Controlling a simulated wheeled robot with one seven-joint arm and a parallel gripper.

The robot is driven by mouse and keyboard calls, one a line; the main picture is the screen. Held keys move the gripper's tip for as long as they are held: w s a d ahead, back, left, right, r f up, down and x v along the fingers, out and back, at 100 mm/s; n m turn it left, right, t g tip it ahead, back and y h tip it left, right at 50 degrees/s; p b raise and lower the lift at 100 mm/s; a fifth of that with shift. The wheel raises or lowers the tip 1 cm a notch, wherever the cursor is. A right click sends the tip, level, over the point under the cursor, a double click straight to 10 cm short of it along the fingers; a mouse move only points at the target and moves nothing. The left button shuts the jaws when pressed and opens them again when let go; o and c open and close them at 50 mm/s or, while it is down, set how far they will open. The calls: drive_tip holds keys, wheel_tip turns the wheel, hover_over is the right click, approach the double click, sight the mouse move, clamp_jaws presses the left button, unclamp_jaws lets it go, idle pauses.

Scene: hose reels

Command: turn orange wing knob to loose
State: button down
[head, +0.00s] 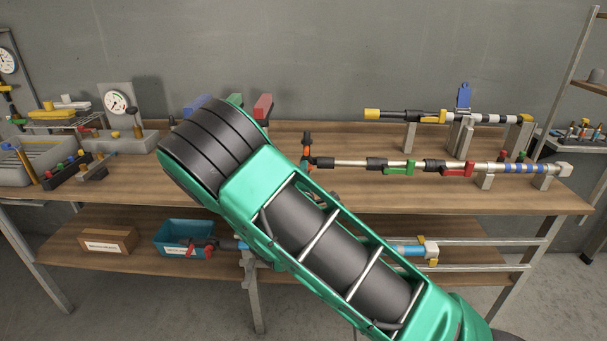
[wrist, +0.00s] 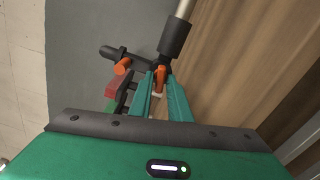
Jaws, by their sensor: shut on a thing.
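In the wrist view, my gripper (wrist: 160,86) has its two teal fingers closed around an orange wing knob (wrist: 160,76). The knob sits at the end of a black fitting (wrist: 175,38) on a metal pipe, above the wooden bench. A second orange part (wrist: 122,66) is on a black branch to the left, apart from the fingers. In the head view, orange parts (head: 307,139) show at the left end of the pipe. My green arm covers the gripper there, and the fingers hide part of the gripped knob.
The pipe (head: 345,163) runs right along the bench (head: 400,195), with a green handle (head: 399,170) and a red handle (head: 457,171). Another pipe (head: 395,116) lies behind it. Blue, green and red blocks (head: 263,106) stand behind my arm. A blue bin (head: 168,239) is on the lower shelf.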

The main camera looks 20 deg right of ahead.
drive_tip(key=shift+f+n, duration=0.2)
drive_tip(key=shift+n, duration=0.8)
drive_tip(key=c, duration=1.8)
unclamp_jaws()
drive_tip(key=shift+c, duration=0.2)
drive_tip(key=v, duration=1)
drive_tip(key=shift+s+a, duration=0.15)
drive_tip(key=shift+s, duration=0.2)
